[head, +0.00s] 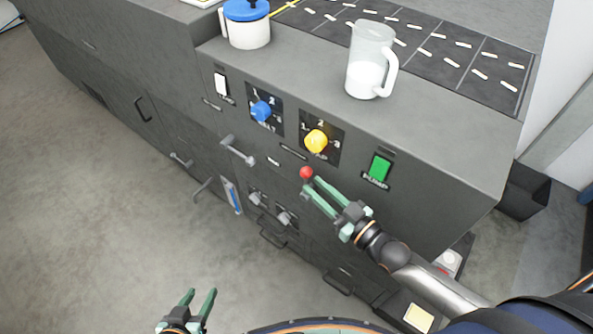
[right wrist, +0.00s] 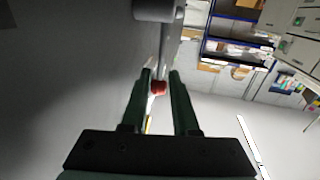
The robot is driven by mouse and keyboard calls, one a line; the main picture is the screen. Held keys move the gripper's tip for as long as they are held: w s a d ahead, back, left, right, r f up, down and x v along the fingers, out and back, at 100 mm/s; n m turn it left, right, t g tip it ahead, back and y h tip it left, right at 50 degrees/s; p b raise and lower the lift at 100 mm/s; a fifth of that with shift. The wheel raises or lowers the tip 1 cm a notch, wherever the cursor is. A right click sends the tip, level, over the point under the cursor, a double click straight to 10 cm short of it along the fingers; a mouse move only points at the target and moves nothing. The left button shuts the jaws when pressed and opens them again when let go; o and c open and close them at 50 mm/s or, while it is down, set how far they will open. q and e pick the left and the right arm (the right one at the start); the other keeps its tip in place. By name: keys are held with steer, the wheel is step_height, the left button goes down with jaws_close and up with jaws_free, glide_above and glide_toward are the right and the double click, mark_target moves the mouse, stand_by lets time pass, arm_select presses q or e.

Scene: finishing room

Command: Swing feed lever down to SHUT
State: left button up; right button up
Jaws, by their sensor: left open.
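The feed lever's red ball end (head: 306,173) shows on the front of the grey machine, below the yellow knob. Its shaft and any SHUT marking cannot be made out in the head view. My right gripper (head: 311,184) is right at the ball, fingers pointing up and left toward the panel. In the right wrist view the red ball (right wrist: 159,88) shows between the two fingers (right wrist: 161,75); whether both press on it cannot be told. My left gripper (head: 201,292) is open and empty, low in the head view, well away from the panel.
The panel carries a blue knob (head: 261,110), a yellow knob (head: 316,141), a white switch (head: 221,83) and a green PUMP switch (head: 380,167). Grey handles (head: 238,150) stick out at left. A clear jug (head: 370,62) and blue-lidded pot (head: 247,28) stand on top.

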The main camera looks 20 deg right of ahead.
steer(key=x, duration=0.7)
jaws_close()
steer(key=shift+b, duration=0.3)
stand_by(1.1)
